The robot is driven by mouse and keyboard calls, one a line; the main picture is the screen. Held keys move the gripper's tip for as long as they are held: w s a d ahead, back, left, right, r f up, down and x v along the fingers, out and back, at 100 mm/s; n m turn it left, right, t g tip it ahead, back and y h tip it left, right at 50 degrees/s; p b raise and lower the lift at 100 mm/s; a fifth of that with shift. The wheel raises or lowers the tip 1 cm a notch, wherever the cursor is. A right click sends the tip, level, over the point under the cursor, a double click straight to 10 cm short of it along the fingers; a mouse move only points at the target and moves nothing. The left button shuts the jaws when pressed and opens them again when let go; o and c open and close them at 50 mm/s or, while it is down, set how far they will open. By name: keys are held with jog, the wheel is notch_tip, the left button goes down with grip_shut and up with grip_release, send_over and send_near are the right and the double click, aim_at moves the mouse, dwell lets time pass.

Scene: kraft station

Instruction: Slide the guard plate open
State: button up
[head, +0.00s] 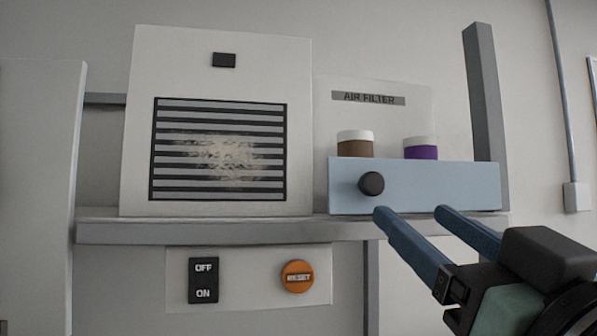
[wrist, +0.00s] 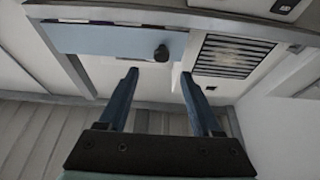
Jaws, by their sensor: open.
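The guard plate (head: 440,188) is a light blue panel with a round dark knob (head: 371,184) near its left end. It stands on the shelf's right part, in front of a brown jar (head: 355,144) and a purple jar (head: 420,149) with white lids, hiding their lower parts. My gripper (head: 410,210) is open and empty, its two blue fingers just below the plate's lower edge and to the right of the knob. In the wrist view the plate (wrist: 100,40) and knob (wrist: 161,53) lie beyond the fingertips (wrist: 159,72). I see no contact with the knob.
A white panel with a dusty slatted grille (head: 218,150) stands left of the plate. An "AIR FILTER" label (head: 368,98) is behind the jars. Below the shelf edge (head: 200,232) are an OFF/ON switch (head: 203,280) and an orange RESET button (head: 297,276). A grey post (head: 482,90) rises at right.

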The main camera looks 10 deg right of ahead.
aim_at(375, 186)
jog(key=p+x, duration=0.4)
jog(key=x, duration=0.4)
jog(key=shift+a+r, duration=0.1)
jog(key=shift+r, duration=0.1)
jog(key=shift+w+p, duration=0.35)
jog(key=shift+w, duration=0.15)
grip_shut()
dwell(0.6)
